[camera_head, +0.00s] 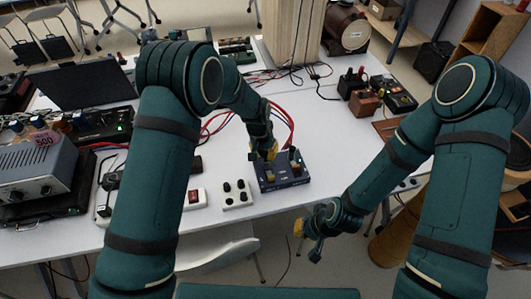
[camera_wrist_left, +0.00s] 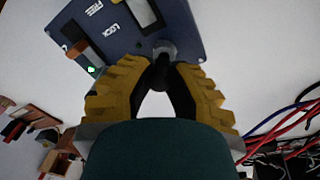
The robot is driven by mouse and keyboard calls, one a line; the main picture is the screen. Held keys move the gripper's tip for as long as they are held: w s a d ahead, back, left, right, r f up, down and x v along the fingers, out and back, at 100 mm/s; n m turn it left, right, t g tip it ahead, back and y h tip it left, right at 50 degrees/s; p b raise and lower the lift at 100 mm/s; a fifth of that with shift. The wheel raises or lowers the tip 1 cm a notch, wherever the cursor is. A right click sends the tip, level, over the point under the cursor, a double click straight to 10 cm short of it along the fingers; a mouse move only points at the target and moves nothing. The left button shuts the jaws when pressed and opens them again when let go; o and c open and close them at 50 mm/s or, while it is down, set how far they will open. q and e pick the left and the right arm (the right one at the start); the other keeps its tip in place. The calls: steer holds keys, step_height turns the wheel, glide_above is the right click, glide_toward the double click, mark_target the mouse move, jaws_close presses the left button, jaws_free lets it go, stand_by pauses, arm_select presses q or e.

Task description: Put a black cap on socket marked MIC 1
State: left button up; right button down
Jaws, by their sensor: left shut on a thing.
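A dark blue box (camera_head: 283,172) stands on the white table. In the left wrist view the box (camera_wrist_left: 128,42) shows the words FREE and LOCK, an orange-brown lever and a green light. A grey round socket (camera_wrist_left: 163,47) sits at its near edge; no MIC 1 mark is readable.
A white block (camera_head: 237,203) with several black round pieces stands left of the box. A white unit with a red switch (camera_head: 195,198) is beside it. Red cables (camera_head: 290,120) run behind the box. A grey instrument (camera_head: 40,160) stands at the left. Table right of the box is clear.

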mark_target(266, 152)
arm_select(q)
steer(key=shift+f+b, duration=0.65)
steer(key=shift+f, duration=0.3)
stand_by(0.5)
steer(key=o, duration=0.8)
steer(key=shift+r, duration=0.15)
steer(key=shift+r+p, duration=2.25)
steer(key=shift+r, duration=1.45)
